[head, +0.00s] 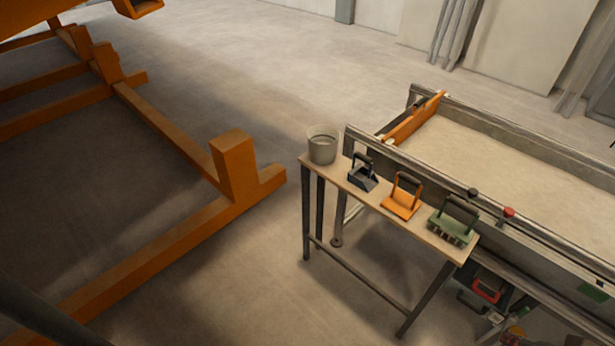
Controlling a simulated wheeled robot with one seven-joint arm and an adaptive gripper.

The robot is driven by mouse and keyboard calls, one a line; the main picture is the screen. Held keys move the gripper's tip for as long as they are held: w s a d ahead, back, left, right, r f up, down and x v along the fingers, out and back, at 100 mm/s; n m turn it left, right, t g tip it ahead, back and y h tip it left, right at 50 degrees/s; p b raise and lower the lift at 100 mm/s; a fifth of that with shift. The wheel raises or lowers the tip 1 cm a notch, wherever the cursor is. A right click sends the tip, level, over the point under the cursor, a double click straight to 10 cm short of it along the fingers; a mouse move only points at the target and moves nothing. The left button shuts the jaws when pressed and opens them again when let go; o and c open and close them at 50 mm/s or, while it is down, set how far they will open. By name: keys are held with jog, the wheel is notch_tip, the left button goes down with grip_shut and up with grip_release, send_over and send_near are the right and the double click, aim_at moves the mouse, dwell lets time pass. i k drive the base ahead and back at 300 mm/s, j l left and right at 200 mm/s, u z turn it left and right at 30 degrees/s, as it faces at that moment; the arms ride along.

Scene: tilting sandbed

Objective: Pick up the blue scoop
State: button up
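The scoop (361,180) is a small dark blue-grey tool with an upright black handle. It stands on the narrow wooden side table (335,176), between a grey bucket and an orange tool. Its handle points up and nothing touches it from above. My gripper does not show in the head view.
A grey bucket (323,145), an orange tool (403,196) and a green toothed tool (455,220) share the table. The sandbed (500,150) with metal rims stands right behind it. Orange beams (170,255) lie on the floor at left. Floor in front of the table is clear.

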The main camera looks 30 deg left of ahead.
aim_at(360, 176)
jog(key=u, duration=1)
jog(key=z, duration=1.05)
jog(key=i+j+u, duration=0.2)
jog(key=u, duration=0.25)
jog(key=i+j+u, duration=0.15)
jog(key=u, duration=0.3)
jog(key=i+u, duration=0.3)
jog(key=u, duration=0.2)
jog(key=i, duration=0.75)
